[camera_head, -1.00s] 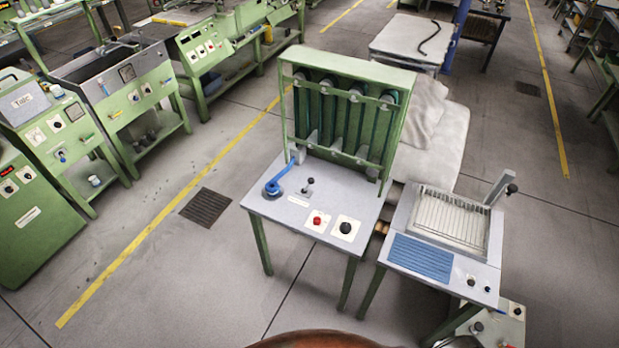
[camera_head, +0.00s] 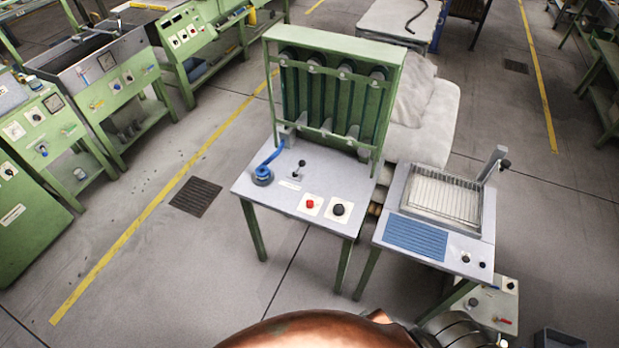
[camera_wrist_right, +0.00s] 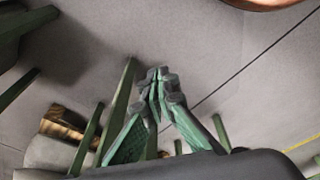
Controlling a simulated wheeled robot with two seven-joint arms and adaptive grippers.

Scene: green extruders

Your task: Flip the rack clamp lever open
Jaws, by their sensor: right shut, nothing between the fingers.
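A green rack (camera_head: 335,45) of dark upright tubes stands at the back of a grey-topped bench (camera_head: 270,205). I cannot tell which is the rack clamp lever. My right gripper (camera_wrist_right: 160,88) is shut and empty in the right wrist view, above the floor, touching no lever. My left gripper is out of view.
A lower unit with a wire-covered tray (camera_head: 445,197) and blue ribbed panel (camera_head: 416,236) stands right of the bench. Green machines (camera_head: 115,80) line the left. Open floor lies in front and left. Green legs (camera_wrist_right: 85,138) show in the wrist view.

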